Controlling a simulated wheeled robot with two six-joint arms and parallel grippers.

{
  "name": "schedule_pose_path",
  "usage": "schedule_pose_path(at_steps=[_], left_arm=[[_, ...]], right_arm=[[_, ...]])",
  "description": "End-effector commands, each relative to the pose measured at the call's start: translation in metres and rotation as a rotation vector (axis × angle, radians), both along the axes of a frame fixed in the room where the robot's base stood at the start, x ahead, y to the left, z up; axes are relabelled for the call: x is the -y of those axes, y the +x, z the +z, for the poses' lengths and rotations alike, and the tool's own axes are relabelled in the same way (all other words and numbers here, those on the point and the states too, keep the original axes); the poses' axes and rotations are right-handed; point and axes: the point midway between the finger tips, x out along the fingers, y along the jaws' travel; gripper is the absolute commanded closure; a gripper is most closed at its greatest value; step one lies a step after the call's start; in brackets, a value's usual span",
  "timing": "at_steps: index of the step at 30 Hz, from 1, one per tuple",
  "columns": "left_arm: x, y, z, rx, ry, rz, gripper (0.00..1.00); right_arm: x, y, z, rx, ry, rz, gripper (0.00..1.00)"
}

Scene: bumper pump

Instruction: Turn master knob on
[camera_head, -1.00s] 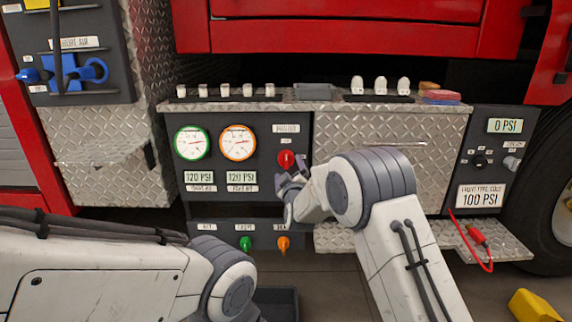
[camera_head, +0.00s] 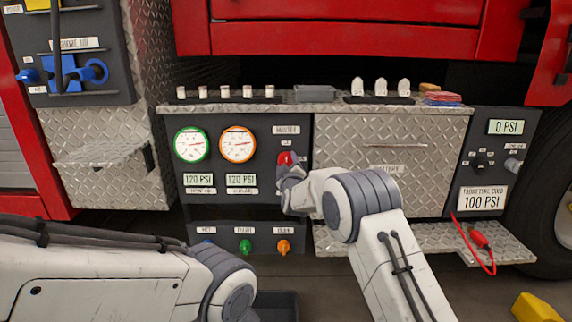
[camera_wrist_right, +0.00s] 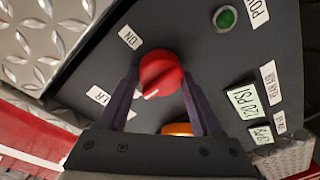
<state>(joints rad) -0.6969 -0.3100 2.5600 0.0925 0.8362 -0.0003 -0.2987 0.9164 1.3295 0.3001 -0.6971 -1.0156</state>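The red master knob (camera_head: 286,158) is on the dark panel right of the two gauges. In the right wrist view the red knob (camera_wrist_right: 161,72) has a white mark pointing to the lower left, with an "ON" label at its upper left. My right gripper (camera_head: 289,172) is at the knob, partly hiding it in the head view. In the right wrist view its two fingers (camera_wrist_right: 161,80) stand apart on either side of the knob; firm contact does not show. My left arm comes in at the lower left; its gripper is out of view.
A green-rimmed gauge (camera_head: 192,145) and an orange-rimmed gauge (camera_head: 238,144) are left of the knob. A metal ledge (camera_head: 230,108) runs above the panel. A red cable (camera_head: 480,240) hangs right.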

Motion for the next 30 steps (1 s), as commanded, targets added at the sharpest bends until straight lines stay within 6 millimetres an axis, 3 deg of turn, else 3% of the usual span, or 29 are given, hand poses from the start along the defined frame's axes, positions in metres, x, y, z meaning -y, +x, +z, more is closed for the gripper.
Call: schedule_pose_path(at_steps=[1,2,3,14,30], left_arm=[[0.0,0.0,0.0,0.0,0.0,0.0,1.0],[0.0,0.0,0.0,0.0,0.0,0.0,1.0],[0.0,0.0,0.0,0.0,0.0,0.0,1.0],[0.0,0.0,-0.003,0.0,0.0,0.0,1.0],[0.0,0.0,-0.019,0.0,0.0,0.0,1.0]], right_arm=[[0.0,0.0,0.0,0.0,0.0,0.0,0.76],[0.0,0.0,0.0,0.0,0.0,0.0,0.88],[0.0,0.0,0.0,0.0,0.0,0.0,0.89],[0.0,0.0,-0.001,-0.001,0.072,0.001,0.89],[0.0,0.0,-0.002,0.001,0.526,0.002,0.89]])
